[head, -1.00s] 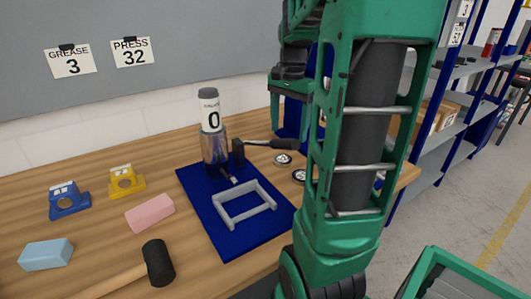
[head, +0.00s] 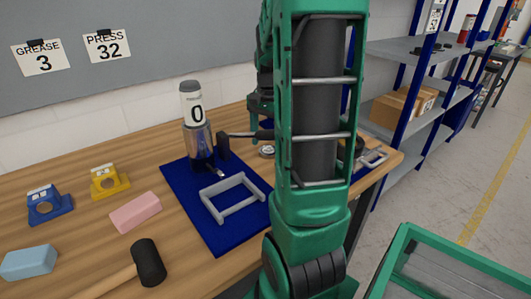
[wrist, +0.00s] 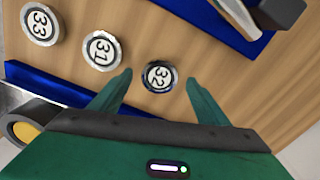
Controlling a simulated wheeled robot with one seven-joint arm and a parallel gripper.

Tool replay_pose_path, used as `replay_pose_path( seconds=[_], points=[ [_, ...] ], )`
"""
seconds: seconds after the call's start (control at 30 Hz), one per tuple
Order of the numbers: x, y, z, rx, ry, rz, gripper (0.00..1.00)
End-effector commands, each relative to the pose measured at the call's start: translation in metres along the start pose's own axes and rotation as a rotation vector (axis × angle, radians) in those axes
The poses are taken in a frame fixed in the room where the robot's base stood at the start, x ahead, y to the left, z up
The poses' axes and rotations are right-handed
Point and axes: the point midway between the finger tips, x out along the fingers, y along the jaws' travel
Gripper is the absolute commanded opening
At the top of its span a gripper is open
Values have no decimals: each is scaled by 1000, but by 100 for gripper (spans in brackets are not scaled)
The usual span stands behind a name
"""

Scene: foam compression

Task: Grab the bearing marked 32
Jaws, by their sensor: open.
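The bearing marked 32 (wrist: 160,77) is a round metal ring with a white numbered face, lying on the wooden bench in the wrist view. My gripper (wrist: 160,82) is open, with its two green fingers on either side of this bearing in the picture. Nothing is held between them; the height above the bench is hard to tell. The bearing marked 31 (wrist: 102,50) and the bearing marked 33 (wrist: 41,24) lie to its left. In the head view one bearing (head: 267,151) shows beside my arm, its number unreadable. My arm hides much of that area.
A blue mat (head: 222,237) carries a grey frame (head: 233,181) and a grease dispenser (head: 198,140) with a dark lever. A mallet (head: 148,263), pink block (head: 135,211), blue block (head: 28,262) and yellow (head: 109,179) and blue holders (head: 48,204) stand left.

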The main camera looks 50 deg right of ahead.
Motion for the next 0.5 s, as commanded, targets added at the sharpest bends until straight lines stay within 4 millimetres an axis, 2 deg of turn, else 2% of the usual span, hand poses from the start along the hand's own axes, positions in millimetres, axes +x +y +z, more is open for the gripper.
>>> replay_pose_path(
  seconds=[0.1,0.37,0.4,0.5],
  points=[
    [12,1,0,2,-1,2,69],
    [14,0,0,1,0,0,69],
    [14,0,1,0,0,0,67],
    [14,0,1,0,0,0,43]
  ],
)
